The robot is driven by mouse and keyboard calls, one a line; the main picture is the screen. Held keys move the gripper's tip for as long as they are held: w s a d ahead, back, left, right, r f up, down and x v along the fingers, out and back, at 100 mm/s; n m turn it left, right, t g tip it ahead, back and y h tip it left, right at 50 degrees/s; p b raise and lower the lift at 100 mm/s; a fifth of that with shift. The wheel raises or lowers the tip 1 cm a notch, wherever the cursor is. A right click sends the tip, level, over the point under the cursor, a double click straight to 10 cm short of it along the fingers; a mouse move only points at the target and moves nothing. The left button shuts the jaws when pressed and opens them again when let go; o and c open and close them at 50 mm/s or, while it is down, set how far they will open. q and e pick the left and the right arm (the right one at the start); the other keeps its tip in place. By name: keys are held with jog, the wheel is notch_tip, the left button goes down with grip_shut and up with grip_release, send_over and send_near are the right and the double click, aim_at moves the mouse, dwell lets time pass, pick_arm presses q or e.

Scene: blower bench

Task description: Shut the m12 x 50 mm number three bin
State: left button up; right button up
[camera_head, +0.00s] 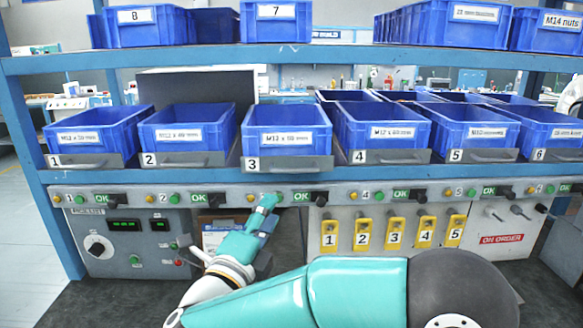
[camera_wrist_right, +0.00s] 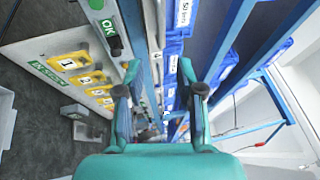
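The number three bin (camera_head: 284,141) is a blue open-top box with a white M12 label, on a grey front with a "3" tag and a handle (camera_head: 290,164). In the head view it stands in the middle of the shelf, and its front sits a little nearer and lower than its neighbours' fronts. My right gripper (camera_head: 266,203) is below the bin front, by the button rail, apart from the handle. In the right wrist view its two turquoise fingers (camera_wrist_right: 160,66) are spread with nothing held between them. My left gripper is not in view.
Bins two (camera_head: 188,130) and four (camera_head: 381,130) stand close on either side. A grey button rail (camera_head: 230,195) runs under the shelf. Yellow numbered tags (camera_head: 395,232) hang below it. A blue upper shelf (camera_head: 320,55) holds more bins.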

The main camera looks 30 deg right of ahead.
aim_at(295, 172)
jog(key=p+x, duration=0.3)
jog(key=x, duration=1.1)
jog(key=shift+w+p, duration=0.2)
jog(key=shift+p, duration=0.2)
grip_shut()
